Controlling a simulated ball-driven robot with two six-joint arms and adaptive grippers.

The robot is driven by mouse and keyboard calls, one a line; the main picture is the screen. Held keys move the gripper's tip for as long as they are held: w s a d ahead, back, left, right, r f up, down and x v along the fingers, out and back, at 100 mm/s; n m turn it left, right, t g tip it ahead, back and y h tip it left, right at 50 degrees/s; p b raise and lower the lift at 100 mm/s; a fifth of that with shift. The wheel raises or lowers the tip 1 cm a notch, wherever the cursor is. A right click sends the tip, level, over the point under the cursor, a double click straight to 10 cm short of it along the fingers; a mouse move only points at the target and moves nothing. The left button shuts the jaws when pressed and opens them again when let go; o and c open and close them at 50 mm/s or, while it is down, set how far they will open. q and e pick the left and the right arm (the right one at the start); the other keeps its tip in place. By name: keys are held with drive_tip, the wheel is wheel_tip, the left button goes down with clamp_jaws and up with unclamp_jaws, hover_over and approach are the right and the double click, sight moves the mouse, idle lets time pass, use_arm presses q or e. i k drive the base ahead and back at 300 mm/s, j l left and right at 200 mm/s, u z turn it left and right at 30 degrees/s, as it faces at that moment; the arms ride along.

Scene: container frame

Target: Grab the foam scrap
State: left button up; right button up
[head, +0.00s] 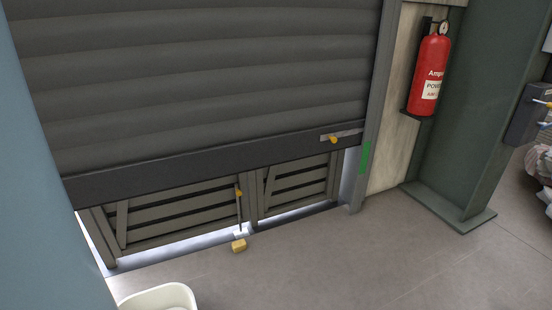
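A small tan-yellow block (239,246) lies on the floor in front of the slatted gate, just under its middle. It looks like the foam scrap, though it is too small to be sure. A small white piece (241,233) is right behind it, at the foot of the gate's upright bar. I cannot tell whether the two touch. Neither of my grippers shows in the head view.
A grey roller shutter (200,80) hangs partly lowered over the slatted wooden gate (185,213). A white bin (160,297) stands at the bottom left. A red fire extinguisher (430,75) hangs beside a green column (465,130). The floor (350,260) at front right is clear.

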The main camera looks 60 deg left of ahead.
sight(240, 246)
drive_tip(key=i+u, duration=0.25)
drive_tip(key=i, duration=0.25)
drive_tip(key=i+l+u, duration=0.3)
drive_tip(key=i, duration=0.15)
drive_tip(key=i+j+u, duration=0.2)
drive_tip(key=u, duration=0.25)
drive_tip(key=i+j+u, duration=0.1)
drive_tip(key=i+u, duration=0.2)
drive_tip(key=u, duration=0.15)
drive_tip(key=i+u, duration=0.25)
drive_tip(key=u, duration=0.25)
drive_tip(key=i+l+u, duration=0.1)
drive_tip(key=i+u, duration=0.2)
drive_tip(key=u, duration=0.15)
drive_tip(key=i+l+u, duration=0.15)
drive_tip(key=u, duration=0.3)
drive_tip(key=i+u, duration=0.5)
drive_tip(key=i+l+u, duration=0.15)
drive_tip(key=i+u, duration=0.3)
drive_tip(key=k, duration=0.1)
